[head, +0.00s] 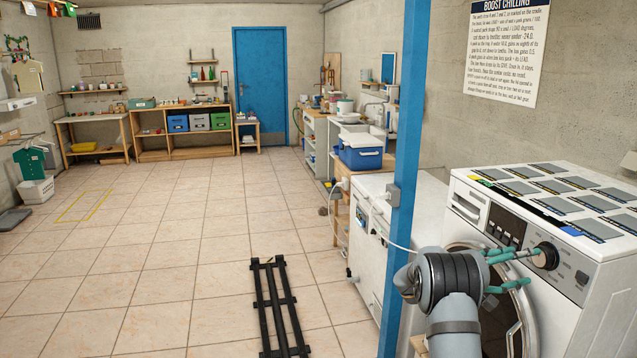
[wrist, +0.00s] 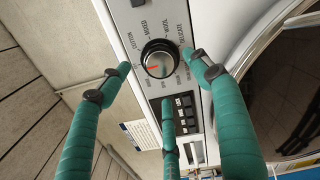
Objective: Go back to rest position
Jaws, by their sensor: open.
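My gripper (head: 528,268) has green fingers with black and grey joints and is in front of the white washing machine (head: 600,262). Its fingers are spread and hold nothing. In the head view, the upper fingers reach close to the left edge of the round black dial (head: 546,256) on the machine's front panel. In the wrist view, the dial (wrist: 159,58) lies between the spread fingers (wrist: 153,80), with a red mark on its face and printed words such as COTTON, MIXED, WOOL and DELICATE around it. I cannot tell whether any finger touches it.
A blue post (head: 404,120) stands just left of my arm. A white cabinet (head: 375,235) is behind it. The machine's round door (head: 512,325) is partly hidden by my arm. A black rail (head: 270,305) lies on the tiled floor, which is mostly clear to the left.

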